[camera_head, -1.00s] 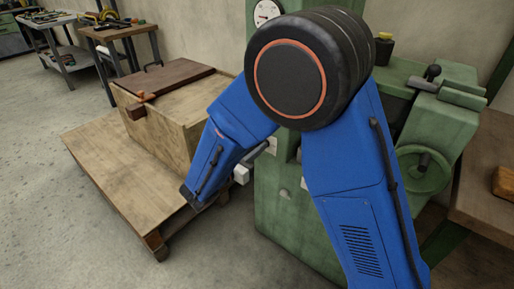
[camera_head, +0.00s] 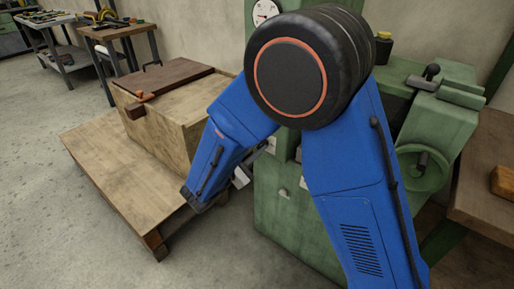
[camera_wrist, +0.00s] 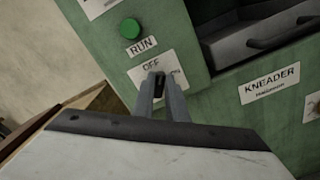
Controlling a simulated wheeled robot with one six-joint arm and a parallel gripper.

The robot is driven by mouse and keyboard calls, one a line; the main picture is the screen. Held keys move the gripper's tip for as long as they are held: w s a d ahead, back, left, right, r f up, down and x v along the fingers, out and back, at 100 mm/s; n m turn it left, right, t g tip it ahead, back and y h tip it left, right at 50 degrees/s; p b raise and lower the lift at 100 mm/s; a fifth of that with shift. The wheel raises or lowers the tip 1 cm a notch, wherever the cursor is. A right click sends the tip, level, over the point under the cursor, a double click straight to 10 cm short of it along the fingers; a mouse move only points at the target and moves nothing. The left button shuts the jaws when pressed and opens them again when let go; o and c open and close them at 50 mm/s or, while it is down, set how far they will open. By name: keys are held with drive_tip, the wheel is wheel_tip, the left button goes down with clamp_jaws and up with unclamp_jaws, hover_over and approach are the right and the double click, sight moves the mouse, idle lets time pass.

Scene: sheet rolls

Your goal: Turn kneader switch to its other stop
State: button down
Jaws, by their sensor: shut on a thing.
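The kneader switch (camera_wrist: 158,86) is a small dark lever on the green machine's front, just below a white plate marked OFF (camera_wrist: 152,66). A RUN label (camera_wrist: 143,47) sits above that plate. My gripper (camera_wrist: 160,80) is shut on the switch, its two grey fingers on either side of it. The fingers cover most of the switch, so its exact angle is hard to tell. In the head view my gripper (camera_head: 244,176) shows only in part beside the green machine (camera_head: 275,225); my blue arm hides the switch there.
A green round button (camera_wrist: 130,28) is above the RUN label. A KNEADER plate (camera_wrist: 270,83) is to the right, below a dark opening. A wooden crate (camera_head: 180,122) on a low platform (camera_head: 105,160) stands left of the machine. A handwheel (camera_head: 422,168) is on the machine's right.

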drive_tip(key=m, duration=0.5)
drive_tip(key=shift+s+d+f+m, duration=0.15)
drive_tip(key=shift+f+m, duration=0.1)
drive_tip(key=shift+m, duration=0.05)
drive_tip(key=m, duration=0.4)
drive_tip(key=shift+f+m, duration=0.25)
drive_tip(key=shift+m, duration=0.15)
drive_tip(key=shift+s, duration=0.1)
drive_tip(key=c, duration=1.8)
unclamp_jaws()
drive_tip(key=shift+o, duration=0.2)
drive_tip(key=v, duration=1.7)
drive_tip(key=shift+s, duration=0.15)
